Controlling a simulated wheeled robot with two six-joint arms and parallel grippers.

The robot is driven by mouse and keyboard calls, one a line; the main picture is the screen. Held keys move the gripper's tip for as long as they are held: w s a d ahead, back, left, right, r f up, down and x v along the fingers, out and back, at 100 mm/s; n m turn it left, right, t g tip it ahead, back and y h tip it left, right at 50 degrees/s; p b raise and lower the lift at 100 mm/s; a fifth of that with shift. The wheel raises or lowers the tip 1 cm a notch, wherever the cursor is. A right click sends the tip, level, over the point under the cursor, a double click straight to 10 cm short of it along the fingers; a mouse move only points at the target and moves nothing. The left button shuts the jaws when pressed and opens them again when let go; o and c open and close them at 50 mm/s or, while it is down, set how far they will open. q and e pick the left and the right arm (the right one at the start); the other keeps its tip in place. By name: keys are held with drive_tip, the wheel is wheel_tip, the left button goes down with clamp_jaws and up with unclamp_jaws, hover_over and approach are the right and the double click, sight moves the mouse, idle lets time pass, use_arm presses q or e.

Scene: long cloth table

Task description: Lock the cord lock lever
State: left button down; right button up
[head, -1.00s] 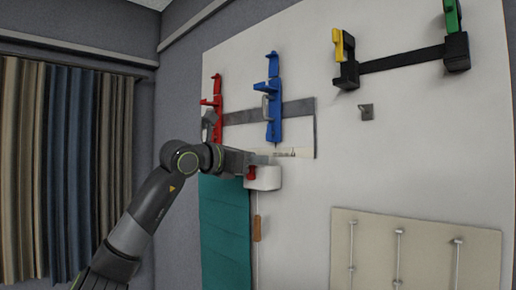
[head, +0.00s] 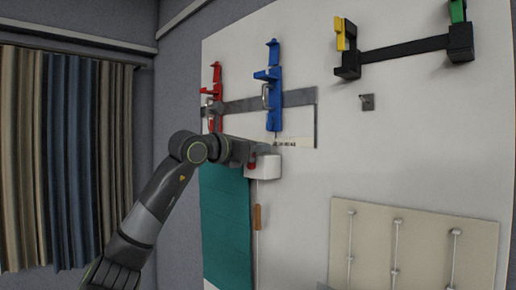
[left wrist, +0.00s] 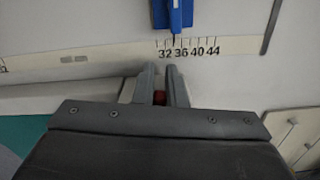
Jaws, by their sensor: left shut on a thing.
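The cord lock is a white box (head: 268,167) on the board, above a hanging cord with a wooden pull (head: 257,217). Its small red lever (head: 252,161) shows at the box's left side in the head view. My left gripper (head: 262,149) is at the top of the box. In the left wrist view the fingers (left wrist: 161,82) are close together, and the red lever (left wrist: 159,98) shows between them, partly hidden by the fingers. The gripper is shut on the lever. The lever's exact tilt is hard to tell. My right gripper is not in view.
A printed scale strip (left wrist: 110,56) runs above the box. Red (head: 215,95) and blue clamps (head: 273,85) are on a grey bar higher up. A teal cloth (head: 226,220) hangs at the lower left.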

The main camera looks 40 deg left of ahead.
use_arm(q)
drive_tip(key=shift+a+n, duration=0.45)
drive_tip(key=shift+n, duration=0.55)
drive_tip(key=c, duration=1.5)
unclamp_jaws()
drive_tip(key=shift+b, duration=0.35)
drive_tip(key=shift+s, duration=0.35)
drive_tip(key=shift+s+a+b, duration=0.25)
drive_tip(key=shift+s+b, duration=1.35)
drive_tip(key=shift+s, duration=1.15)
drive_tip(key=shift+s+a+b, duration=0.25)
drive_tip(key=shift+s+b, duration=1.35)
drive_tip(key=shift+s, duration=1.2)
drive_tip(key=shift+s+a+b, duration=0.25)
drive_tip(key=shift+s+b, duration=1.35)
drive_tip(key=shift+s, duration=1.15)
